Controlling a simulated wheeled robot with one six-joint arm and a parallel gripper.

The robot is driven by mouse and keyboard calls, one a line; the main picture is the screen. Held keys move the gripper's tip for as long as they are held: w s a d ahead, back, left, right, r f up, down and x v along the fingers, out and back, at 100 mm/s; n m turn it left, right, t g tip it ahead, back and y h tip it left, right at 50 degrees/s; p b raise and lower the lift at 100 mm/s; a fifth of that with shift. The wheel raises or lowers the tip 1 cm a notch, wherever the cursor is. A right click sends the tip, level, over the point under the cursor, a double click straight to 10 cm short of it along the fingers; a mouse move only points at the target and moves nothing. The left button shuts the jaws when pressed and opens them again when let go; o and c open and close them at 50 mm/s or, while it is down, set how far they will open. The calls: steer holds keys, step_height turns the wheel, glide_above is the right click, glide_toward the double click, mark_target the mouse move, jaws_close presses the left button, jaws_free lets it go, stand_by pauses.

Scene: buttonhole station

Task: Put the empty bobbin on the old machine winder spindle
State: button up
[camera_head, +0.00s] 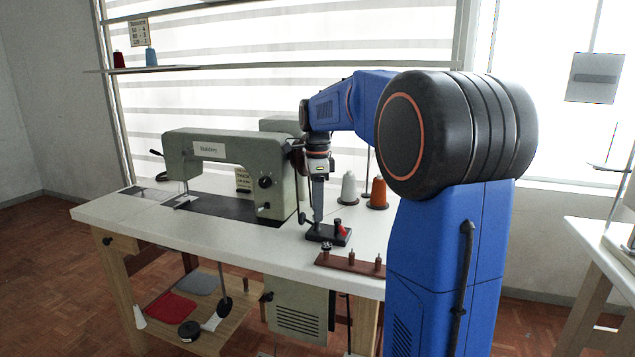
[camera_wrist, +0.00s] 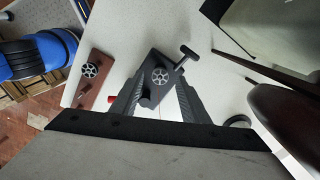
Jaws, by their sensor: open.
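My gripper (camera_head: 318,218) points straight down over the dark winder (camera_head: 329,234) beside the sewing machine. In the wrist view its two fingers (camera_wrist: 160,86) stand apart on either side of a spoked metal bobbin (camera_wrist: 160,76). That bobbin lies over the dark winder base (camera_wrist: 150,65), apparently at the spindle; how far down it sits is hard to tell. In the head view the fingers hide it. A second spoked bobbin (camera_wrist: 89,70) stands on the brown wooden peg rack; it also shows at the rack's left end in the head view (camera_head: 326,247).
The peg rack (camera_head: 352,265) lies at the table's front edge, with two bare pegs. The green sewing machine (camera_head: 225,155) stands left of my gripper. White (camera_head: 348,188) and orange (camera_head: 378,193) thread cones stand behind. The white tabletop (camera_head: 110,208) is clear at left.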

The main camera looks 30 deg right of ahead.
step_height(320, 180, up, 17)
steer(key=shift+f, duration=0.15)
stand_by(0.8)
steer(key=s+a+f+n+t, duration=0.1)
steer(key=s+a+f+n, duration=0.45)
steer(key=s, duration=0.25)
steer(key=s+a+f+n+t, duration=0.1)
steer(key=s+a+f+n, duration=0.4)
steer(key=s+n, duration=0.15)
steer(key=s+a+f+n+t, duration=0.1)
steer(key=s+a+f+n, duration=0.1)
steer(key=s+f+n, duration=0.3)
steer(key=s+a+f+n+t, duration=0.1)
steer(key=s+a+f+n, duration=0.2)
steer(key=s+f+n, duration=0.3)
steer(key=s+f, duration=0.4)
steer(key=f, duration=0.3)
steer(key=shift+s+a+t, duration=0.2)
steer(key=shift+s+t, duration=0.15)
steer(key=shift+t, duration=0.05)
